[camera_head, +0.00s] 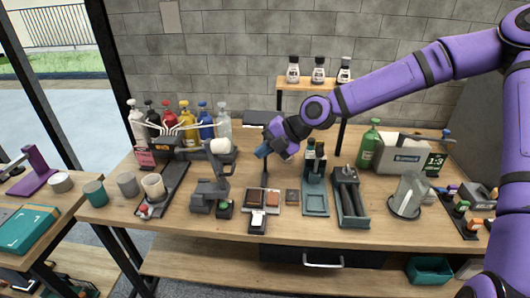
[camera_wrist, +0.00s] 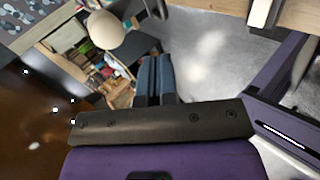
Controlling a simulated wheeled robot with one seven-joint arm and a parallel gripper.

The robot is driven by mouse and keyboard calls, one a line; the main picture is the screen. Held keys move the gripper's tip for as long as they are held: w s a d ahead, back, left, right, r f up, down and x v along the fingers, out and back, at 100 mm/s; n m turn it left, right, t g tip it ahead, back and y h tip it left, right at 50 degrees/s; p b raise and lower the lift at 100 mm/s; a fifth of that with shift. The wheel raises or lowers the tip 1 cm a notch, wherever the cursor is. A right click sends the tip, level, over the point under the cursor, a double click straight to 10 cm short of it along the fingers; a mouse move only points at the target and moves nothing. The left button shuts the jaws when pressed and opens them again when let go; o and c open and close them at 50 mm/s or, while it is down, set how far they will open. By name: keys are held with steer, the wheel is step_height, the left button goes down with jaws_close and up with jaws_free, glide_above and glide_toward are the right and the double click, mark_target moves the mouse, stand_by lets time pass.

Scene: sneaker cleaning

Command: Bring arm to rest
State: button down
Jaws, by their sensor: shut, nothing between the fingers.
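My purple arm reaches in from the right in the head view. My gripper (camera_head: 264,151) is above the middle of the wooden workbench (camera_head: 285,232), with its blue fingers pointing left and down. In the wrist view the two blue fingers of my gripper (camera_wrist: 155,75) lie side by side, closed together, with nothing between them. The gripper appears to hang above the bench items, apart from them.
Several pump bottles (camera_head: 187,125) stand at the back left. A small shelf (camera_head: 300,84) with three bottles is behind my arm. A green bottle (camera_head: 369,148) and a grey box (camera_head: 402,152) stand at right. The bench's front strip is clear.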

steer(key=s+d+r+m+h, duration=0.2)
steer(key=s+d+m+h, duration=0.25)
steer(key=d+m, duration=0.3)
steer(key=s+d+r+m+h, duration=0.3)
steer(key=d+m+h, duration=0.25)
steer(key=d, duration=0.25)
steer(key=s+d+r+m+t, duration=0.2)
steer(key=s+d+r+m, duration=0.3)
steer(key=s+r+m, duration=0.3)
steer(key=s+d+r+m+t, duration=0.2)
steer(key=s+d+r+m, duration=0.3)
steer(key=s+r+m, duration=0.4)
steer(key=s+m, duration=0.2)
steer(key=s, duration=0.2)
steer(key=shift+d+r+m, duration=0.2)
steer(key=shift+d+m, duration=0.2)
steer(key=shift+s, duration=0.1)
